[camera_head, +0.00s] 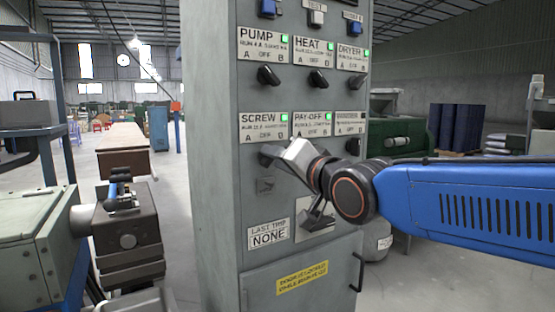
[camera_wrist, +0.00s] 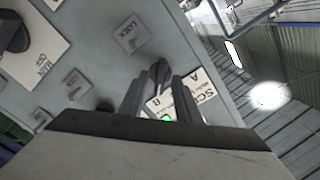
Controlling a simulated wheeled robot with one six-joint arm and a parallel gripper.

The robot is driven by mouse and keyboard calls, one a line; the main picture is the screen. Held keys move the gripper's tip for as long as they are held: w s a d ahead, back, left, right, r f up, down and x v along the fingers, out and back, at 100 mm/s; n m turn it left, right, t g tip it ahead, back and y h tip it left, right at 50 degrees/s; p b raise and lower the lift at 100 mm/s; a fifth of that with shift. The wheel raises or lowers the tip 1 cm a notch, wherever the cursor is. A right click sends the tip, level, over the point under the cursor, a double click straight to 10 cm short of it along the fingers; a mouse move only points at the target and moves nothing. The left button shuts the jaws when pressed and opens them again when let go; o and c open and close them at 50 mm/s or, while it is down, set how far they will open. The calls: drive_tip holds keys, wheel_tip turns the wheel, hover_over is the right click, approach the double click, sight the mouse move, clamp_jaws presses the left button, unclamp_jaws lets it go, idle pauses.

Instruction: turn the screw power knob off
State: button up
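The screw power knob (camera_head: 267,157) is a black knob under the SCREW label (camera_head: 258,121) on the grey control cabinet. A green light (camera_head: 284,117) glows beside that label. My gripper (camera_head: 280,152) is at the knob and hides part of it in the head view, so its pointer direction is hard to read. In the wrist view the knob (camera_wrist: 158,74) shows between the tips of my two fingers (camera_wrist: 159,92). The fingers stand apart, with a gap showing between them. I cannot tell whether either finger touches the knob.
The pump knob (camera_head: 268,76), heat knob (camera_head: 318,79) and dryer knob (camera_head: 356,81) sit in the row above. The pay-off label (camera_head: 311,119) is to the right, its knob mostly hidden by my wrist. Open floor lies left of the cabinet.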

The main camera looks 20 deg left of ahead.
clamp_jaws()
drive_tip(key=shift+n, duration=0.3)
drive_tip(key=shift+a+n, duration=0.1)
drive_tip(key=shift+n, duration=3.9)
unclamp_jaws()
